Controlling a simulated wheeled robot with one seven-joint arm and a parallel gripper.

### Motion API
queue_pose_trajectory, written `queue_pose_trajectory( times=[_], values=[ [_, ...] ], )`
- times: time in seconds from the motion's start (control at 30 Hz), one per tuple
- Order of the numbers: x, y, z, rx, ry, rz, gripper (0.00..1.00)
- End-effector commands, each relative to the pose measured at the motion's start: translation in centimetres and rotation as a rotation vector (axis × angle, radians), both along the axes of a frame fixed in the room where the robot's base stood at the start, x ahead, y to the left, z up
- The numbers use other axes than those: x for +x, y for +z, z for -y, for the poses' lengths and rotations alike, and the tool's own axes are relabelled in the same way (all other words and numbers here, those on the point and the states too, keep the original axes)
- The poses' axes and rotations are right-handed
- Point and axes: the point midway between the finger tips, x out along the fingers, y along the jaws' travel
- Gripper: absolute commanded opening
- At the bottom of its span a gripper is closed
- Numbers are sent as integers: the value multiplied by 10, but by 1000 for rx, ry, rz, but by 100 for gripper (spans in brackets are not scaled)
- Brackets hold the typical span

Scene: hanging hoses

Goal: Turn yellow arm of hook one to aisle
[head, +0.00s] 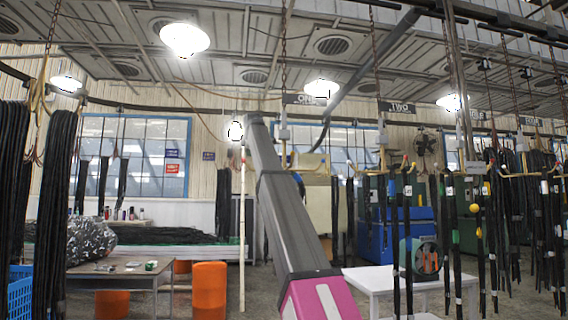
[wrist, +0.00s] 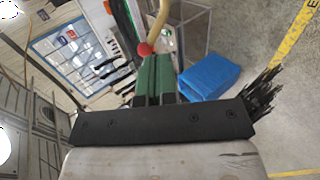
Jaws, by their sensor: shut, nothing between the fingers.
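Hook one hangs on a chain below the ONE sign (head: 305,99) in the head view; its grey block (head: 283,131) shows just right of my raised arm. Some of its yellow part (head: 292,160) shows below the block, partly hidden by my arm. In the wrist view a yellow arm (wrist: 159,18) with a red ball end (wrist: 144,48) reaches down to my gripper (wrist: 155,58). The two green fingers are together and empty. The red ball lies right at the fingertips; I cannot tell whether they touch. My gripper cannot be made out in the head view.
Hook two hangs under the TWO sign (head: 397,107) with black hoses (head: 408,230) below it. More hoses hang at the far left (head: 58,200) and right. A white table (head: 385,281), a work table (head: 115,272) and an orange drum (head: 209,290) stand below.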

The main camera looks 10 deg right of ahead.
Motion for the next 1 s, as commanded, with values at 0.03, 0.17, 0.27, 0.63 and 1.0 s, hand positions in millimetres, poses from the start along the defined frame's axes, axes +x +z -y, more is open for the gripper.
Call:
queue_pose_trajectory(
  times=[0.03, 0.17, 0.27, 0.63, 1.0],
  values=[
    [-1, 4, 1, 0, 0, 0, 0],
    [-4, 12, 4, 0, 0, 1, 0],
    [-6, 19, 6, 0, 0, 2, 0],
    [-13, 41, 13, -1, 1, 0, 0],
    [-21, 62, 20, 0, 1, 1, 0]
  ],
)
